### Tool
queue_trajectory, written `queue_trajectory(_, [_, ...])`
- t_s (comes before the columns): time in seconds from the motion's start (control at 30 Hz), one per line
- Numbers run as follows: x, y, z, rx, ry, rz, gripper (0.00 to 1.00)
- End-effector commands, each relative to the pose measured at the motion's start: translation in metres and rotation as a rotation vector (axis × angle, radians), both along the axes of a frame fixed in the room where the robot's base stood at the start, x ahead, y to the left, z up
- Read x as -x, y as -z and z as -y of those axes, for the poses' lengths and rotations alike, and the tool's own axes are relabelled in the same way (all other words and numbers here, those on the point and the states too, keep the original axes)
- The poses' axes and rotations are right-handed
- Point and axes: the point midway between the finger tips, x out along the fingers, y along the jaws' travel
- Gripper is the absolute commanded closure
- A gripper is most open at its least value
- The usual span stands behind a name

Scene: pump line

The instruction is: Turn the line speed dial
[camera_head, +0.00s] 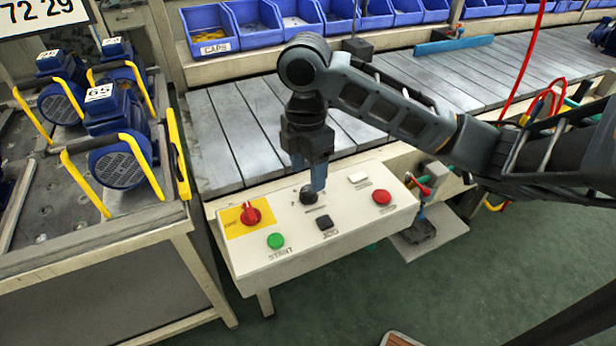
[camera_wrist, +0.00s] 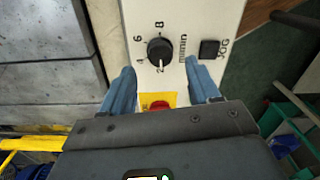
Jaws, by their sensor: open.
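The line speed dial (camera_head: 308,195) is a round black knob on the white control panel (camera_head: 345,235). In the wrist view the dial (camera_wrist: 160,50) shows a white pointer line toward the 2, with 4, 6 and 8 around it. My gripper (camera_head: 309,178) points down over the panel, close to the dial. Its blue fingers are open and empty. In the wrist view the gripper (camera_wrist: 159,68) has a finger on either side, and the dial appears just beyond the fingertips, roughly centred. I cannot tell the exact height gap.
The panel also has a red rotary switch (camera_head: 250,214) on a yellow plate, a green START button (camera_head: 275,241), a black JOG button (camera_head: 324,222), a red button (camera_head: 382,197) and a white button (camera_head: 358,178). A slatted conveyor (camera_head: 225,140) lies behind. Blue pumps (camera_head: 120,165) stand left.

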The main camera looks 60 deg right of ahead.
Motion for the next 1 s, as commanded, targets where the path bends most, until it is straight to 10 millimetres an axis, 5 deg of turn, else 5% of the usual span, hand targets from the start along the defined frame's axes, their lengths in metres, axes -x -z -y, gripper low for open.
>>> queue_trajectory(0.3, [-0.001,-0.033,0.000,0.000,0.000,0.000,0.39])
queue_trajectory(1.0, [-0.008,-0.034,-0.010,-0.021,0.000,0.027,0.39])
